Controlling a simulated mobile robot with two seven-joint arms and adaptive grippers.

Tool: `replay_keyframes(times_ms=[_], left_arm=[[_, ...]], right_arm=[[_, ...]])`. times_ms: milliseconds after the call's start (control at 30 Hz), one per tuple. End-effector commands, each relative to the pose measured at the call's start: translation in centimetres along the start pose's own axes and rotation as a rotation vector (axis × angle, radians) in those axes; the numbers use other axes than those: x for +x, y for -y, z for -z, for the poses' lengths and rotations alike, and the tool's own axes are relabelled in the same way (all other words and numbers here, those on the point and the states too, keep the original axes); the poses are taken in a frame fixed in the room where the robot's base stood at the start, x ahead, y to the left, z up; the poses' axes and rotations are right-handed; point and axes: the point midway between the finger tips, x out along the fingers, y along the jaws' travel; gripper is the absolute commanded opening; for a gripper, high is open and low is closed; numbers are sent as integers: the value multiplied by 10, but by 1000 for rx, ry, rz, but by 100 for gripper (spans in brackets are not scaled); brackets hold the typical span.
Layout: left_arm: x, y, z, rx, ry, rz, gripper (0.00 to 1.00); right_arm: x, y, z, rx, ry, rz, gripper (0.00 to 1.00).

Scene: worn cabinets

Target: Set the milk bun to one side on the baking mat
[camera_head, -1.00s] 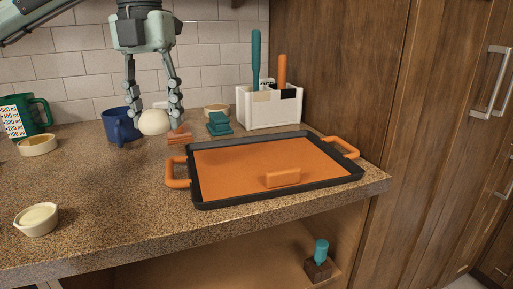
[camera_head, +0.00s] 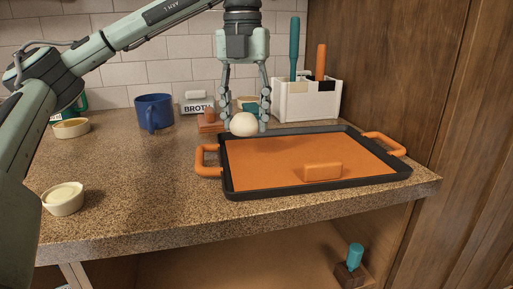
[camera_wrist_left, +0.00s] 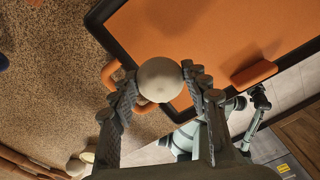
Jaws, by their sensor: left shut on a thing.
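The milk bun (camera_head: 243,124) is a pale, smooth round ball. My left gripper (camera_head: 246,118) points down and is shut on it, with a finger on each side. In the head view the bun shows at the back left edge of the dark tray (camera_head: 228,178). The orange baking mat (camera_head: 265,165) lies flat in this tray. In the left wrist view the bun (camera_wrist_left: 160,80) sits between the fingertips and overlaps the tray's rim and the mat's edge. Its height above the tray is hard to tell. My right gripper is not clearly seen.
An orange block (camera_head: 322,172) lies on the mat's front right part. The tray has orange handles (camera_head: 207,161). A white holder (camera_head: 306,101) with utensils, a broth box (camera_head: 197,103) and a blue mug (camera_head: 154,112) stand behind. The mat's left and middle are bare.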

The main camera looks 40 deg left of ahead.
Motion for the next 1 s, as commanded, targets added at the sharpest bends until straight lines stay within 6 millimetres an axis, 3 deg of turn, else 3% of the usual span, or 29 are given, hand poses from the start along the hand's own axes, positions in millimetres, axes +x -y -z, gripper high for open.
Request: replay_keyframes(times_ms=[167, 500, 967, 1000], left_arm=[[10, 16, -11, 0, 1, 1, 18], [49, 17, -13, -2, 2, 1, 18], [56, 17, -13, -3, 1, 2, 18], [56, 17, -13, -3, 1, 2, 47]], right_arm=[[4, 1, -1, 1, 2, 4, 40], [10, 3, -3, 2, 2, 8, 40], [11, 4, -4, 1, 7, 7, 40], [8, 3, -3, 1, 6, 7, 40]])
